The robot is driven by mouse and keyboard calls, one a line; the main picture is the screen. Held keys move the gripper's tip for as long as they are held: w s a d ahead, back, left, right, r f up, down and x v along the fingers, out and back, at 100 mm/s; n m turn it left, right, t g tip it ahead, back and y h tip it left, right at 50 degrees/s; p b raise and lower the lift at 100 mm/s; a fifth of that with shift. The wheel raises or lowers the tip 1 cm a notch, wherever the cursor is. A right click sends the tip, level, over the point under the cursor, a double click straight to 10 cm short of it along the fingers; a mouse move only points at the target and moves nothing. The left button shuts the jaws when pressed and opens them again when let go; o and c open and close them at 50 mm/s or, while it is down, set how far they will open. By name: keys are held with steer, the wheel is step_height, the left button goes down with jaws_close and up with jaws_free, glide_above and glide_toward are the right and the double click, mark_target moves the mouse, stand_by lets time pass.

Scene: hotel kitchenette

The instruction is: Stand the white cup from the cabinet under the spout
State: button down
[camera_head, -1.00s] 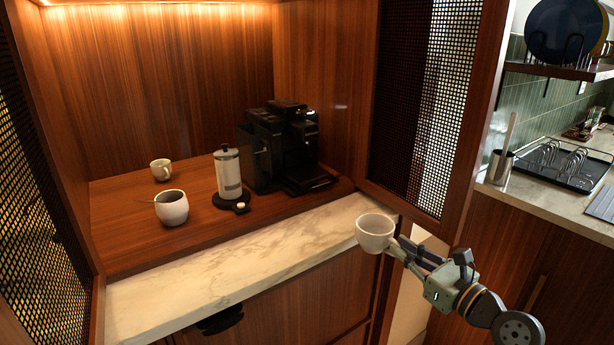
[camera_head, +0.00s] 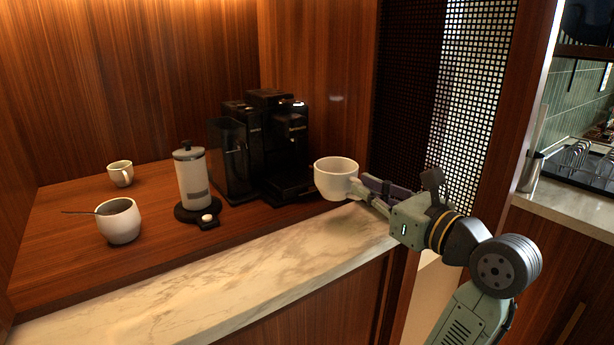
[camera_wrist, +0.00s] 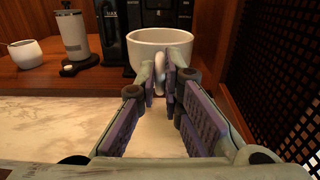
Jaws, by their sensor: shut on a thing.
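The white cup (camera_head: 335,178) is upright in my gripper (camera_head: 362,188), above the marble edge of the cabinet and in front of the coffee machine. My gripper is shut on its handle; in the wrist view the fingertips (camera_wrist: 163,76) pinch the handle, and the white cup (camera_wrist: 150,45) hides part of the machine. The black coffee machine (camera_head: 285,140) stands on the wooden cabinet floor, to the left of and behind the cup. Its spout is dark and hard to make out near the upper right of the machine.
A round white pot with a spoon (camera_head: 118,222) and a small mug (camera_head: 120,173) are farther left. The mesh door (camera_head: 470,110) stands close on the right. The marble strip (camera_head: 220,285) is bare.

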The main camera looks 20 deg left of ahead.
mark_target(324, 167)
steer(key=p+x, duration=0.1)
steer(key=x, duration=1)
steer(key=shift+a+r, duration=0.1)
steer(key=shift+a, duration=0.05)
steer(key=p+x, duration=0.1)
steer(key=x, duration=0.3)
steer(key=shift+w+a, duration=0.1)
steer(key=shift+a, duration=0.05)
steer(key=shift+f, duration=0.75)
steer(key=shift+f+p, duration=0.1)
steer(key=shift+p, duration=0.2)
steer(key=c, duration=1.7)
jaws_free()
steer(key=shift+f, duration=0.1)
